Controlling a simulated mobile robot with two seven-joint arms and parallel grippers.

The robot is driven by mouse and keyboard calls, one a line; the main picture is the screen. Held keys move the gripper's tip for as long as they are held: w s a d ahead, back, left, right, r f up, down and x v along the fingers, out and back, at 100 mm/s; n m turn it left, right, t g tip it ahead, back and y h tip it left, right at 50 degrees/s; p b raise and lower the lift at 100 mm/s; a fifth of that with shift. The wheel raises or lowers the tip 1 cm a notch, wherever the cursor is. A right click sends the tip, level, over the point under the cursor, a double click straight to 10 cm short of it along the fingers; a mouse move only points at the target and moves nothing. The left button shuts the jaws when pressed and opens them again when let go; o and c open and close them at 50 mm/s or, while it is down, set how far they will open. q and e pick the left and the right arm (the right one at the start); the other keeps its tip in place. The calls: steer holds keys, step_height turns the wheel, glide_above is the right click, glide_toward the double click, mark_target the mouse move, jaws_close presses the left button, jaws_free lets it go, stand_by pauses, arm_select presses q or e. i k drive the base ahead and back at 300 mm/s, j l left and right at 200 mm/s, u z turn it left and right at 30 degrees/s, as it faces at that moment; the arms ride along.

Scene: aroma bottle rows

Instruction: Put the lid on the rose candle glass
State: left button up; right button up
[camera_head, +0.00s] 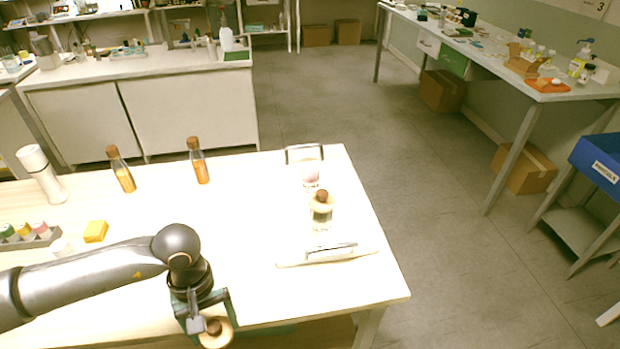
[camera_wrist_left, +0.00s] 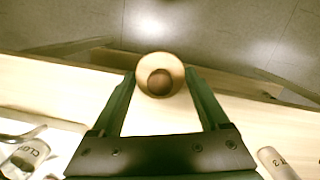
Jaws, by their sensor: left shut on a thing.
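My left gripper (camera_head: 208,318) is shut on a pale wooden lid (camera_head: 216,335) with a dark round knob, held at the table's front edge. In the left wrist view the lid (camera_wrist_left: 160,62) sits between the fingertips of my left gripper (camera_wrist_left: 161,84). A pinkish glass without a lid, which looks like the rose candle glass (camera_head: 310,175), stands toward the back right of the table. In front of it stands another glass (camera_head: 321,222) with a similar lid on top. My right gripper is not in view.
The glasses stand on a pale tray (camera_head: 290,264) with metal handles. Two amber bottles (camera_head: 199,168) (camera_head: 122,171), a white bottle (camera_head: 42,172), a yellow block (camera_head: 96,231) and a rack of small vials (camera_head: 42,239) stand at the left. The middle tabletop is clear.

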mark_target(309, 168)
steer(key=z, duration=2.2)
steer(key=i+u, duration=0.1)
steer(key=i, duration=0.85)
steer(key=i+u, duration=0.35)
steer(key=i, duration=0.15)
steer(key=i+l+u, duration=0.1)
steer(key=i+u, duration=1.55)
steer(key=i+l+u, duration=0.15)
steer(key=i+u, duration=0.2)
steer(key=i, duration=0.3)
